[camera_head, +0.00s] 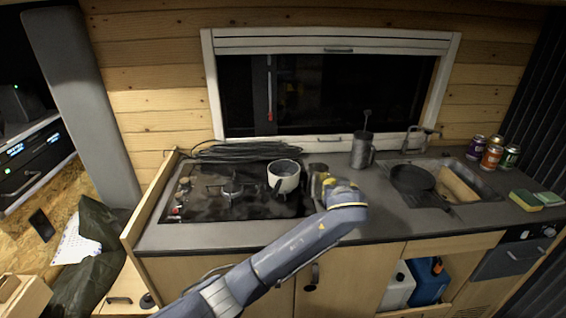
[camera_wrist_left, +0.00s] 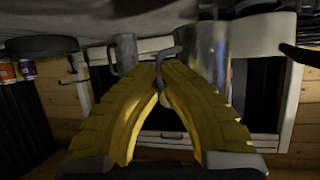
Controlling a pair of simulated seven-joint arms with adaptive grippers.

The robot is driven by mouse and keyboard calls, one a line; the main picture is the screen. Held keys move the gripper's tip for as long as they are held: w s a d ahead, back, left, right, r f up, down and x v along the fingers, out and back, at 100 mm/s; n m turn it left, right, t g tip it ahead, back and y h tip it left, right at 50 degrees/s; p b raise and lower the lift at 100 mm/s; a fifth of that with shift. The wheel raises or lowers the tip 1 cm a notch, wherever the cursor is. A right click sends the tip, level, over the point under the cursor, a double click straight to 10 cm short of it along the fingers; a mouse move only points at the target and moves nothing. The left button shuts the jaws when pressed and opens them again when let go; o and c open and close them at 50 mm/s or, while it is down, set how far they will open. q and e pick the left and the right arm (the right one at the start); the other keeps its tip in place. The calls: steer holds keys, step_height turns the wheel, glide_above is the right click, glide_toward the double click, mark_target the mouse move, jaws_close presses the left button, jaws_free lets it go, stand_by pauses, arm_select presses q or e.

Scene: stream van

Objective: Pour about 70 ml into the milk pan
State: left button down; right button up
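The milk pan (camera_head: 284,184) is a small white pot, upright on the right side of the black hob. A metal jug (camera_head: 318,167) stands upright just right of it, mostly hidden behind my left gripper (camera_head: 323,184). In the left wrist view, which is upside down, the shiny jug (camera_wrist_left: 207,55) is close, with its handle between the yellow fingertips of my left gripper (camera_wrist_left: 160,68). The fingers look closed on that handle. The pale pan (camera_wrist_left: 255,35) shows behind the jug. Whether the jug touches the counter and what it holds are hidden. My right gripper is not in view.
A grey mug (camera_head: 361,150) with a thin utensil stands behind and right of the jug. A coiled black cable (camera_head: 240,150) lies behind the hob (camera_head: 215,206). A dark frying pan (camera_head: 411,179) lies by the sink at right. Cans and sponges stand beyond. The front counter strip is clear.

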mark_target(331, 175)
arm_select(q)
steer(key=shift+r, duration=0.1)
steer(key=shift+w+a+r+n+g+h, duration=0.25)
steer(key=shift+a+r+n, duration=0.1)
steer(key=shift+r, duration=0.2)
steer(key=shift+w+a+r+n+g+h, duration=0.2)
steer(key=shift+a+r+n+g, duration=0.1)
steer(key=shift+r, duration=0.2)
steer(key=shift+w+a+r+n+g+h, duration=0.15)
steer(key=shift+w+a+r+n+g, duration=0.15)
steer(key=shift+r, duration=0.25)
steer(key=w+a+r+n+g+h, duration=0.3)
steer(key=a+r, duration=0.1)
steer(key=r, duration=0.1)
steer(key=shift+a+r+p, duration=0.2)
steer(key=shift+r+p, duration=0.2)
steer(key=shift+p, duration=0.05)
steer(key=shift+w+a+r+n+g+h+p, duration=0.2)
steer(key=shift+a+r+n+g+h+p, duration=0.15)
steer(key=shift+r+n+h+p, duration=0.35)
steer(key=shift+w+a+r, duration=0.1)
steer(key=shift+w+a+r+n+g+h+p, duration=0.2)
steer(key=shift+a+r+n+g+h+p, duration=0.15)
steer(key=shift+p, duration=0.95)
steer(key=shift+w+a+r+n+g+h+p, duration=0.15)
steer(key=shift+r+h+p, duration=0.25)
steer(key=shift+p, duration=0.9)
